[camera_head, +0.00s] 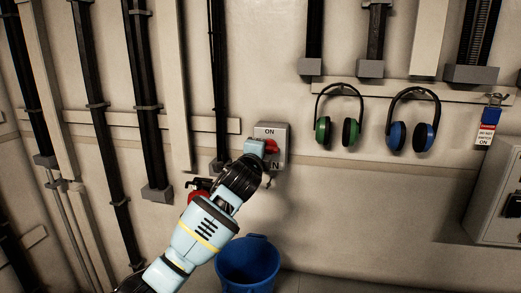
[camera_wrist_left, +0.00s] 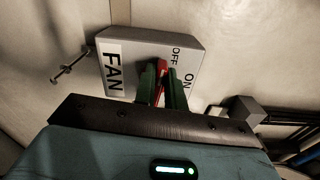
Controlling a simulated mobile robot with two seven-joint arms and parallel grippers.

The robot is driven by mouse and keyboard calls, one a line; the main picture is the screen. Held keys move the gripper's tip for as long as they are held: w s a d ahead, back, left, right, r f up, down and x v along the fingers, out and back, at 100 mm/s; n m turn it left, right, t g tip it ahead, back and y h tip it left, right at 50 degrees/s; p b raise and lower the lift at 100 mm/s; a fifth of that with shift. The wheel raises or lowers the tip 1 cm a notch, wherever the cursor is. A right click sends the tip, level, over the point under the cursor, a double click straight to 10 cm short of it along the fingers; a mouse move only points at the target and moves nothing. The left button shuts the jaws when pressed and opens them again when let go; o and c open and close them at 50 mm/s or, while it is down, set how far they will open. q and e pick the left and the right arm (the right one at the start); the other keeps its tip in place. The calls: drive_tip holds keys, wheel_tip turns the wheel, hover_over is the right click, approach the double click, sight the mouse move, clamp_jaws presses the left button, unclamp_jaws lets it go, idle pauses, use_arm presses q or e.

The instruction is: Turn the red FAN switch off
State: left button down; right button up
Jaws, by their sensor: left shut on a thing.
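The FAN switch is a grey box (camera_head: 281,134) on the wall with a red handle (camera_head: 271,146). In the head view ON shows at its top and the lower label is partly covered by my arm. In the left wrist view the box (camera_wrist_left: 135,39) shows FAN, OFF and ON labels. My left gripper (camera_head: 264,149) is at the front of the box. Its green fingers (camera_wrist_left: 161,88) are shut on the red handle (camera_wrist_left: 161,69), one on each side. The fingers hide part of the handle, so I cannot tell which label it points to.
Green earmuffs (camera_head: 323,130) and blue earmuffs (camera_head: 397,137) hang to the right of the switch. A tag (camera_head: 487,130) hangs further right, near a grey cabinet (camera_head: 497,200). A blue bucket (camera_head: 248,265) stands below. Dark vertical conduits (camera_head: 145,100) line the wall at left.

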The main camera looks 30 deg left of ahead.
use_arm(q)
drive_tip(key=shift+f+n, duration=0.2)
drive_tip(key=shift+n, duration=0.3)
drive_tip(key=c, duration=1.5)
unclamp_jaws()
drive_tip(key=shift+o, duration=0.2)
drive_tip(key=v, duration=0.7)
drive_tip(key=shift+s, duration=0.35)
drive_tip(key=shift+d, duration=0.1)
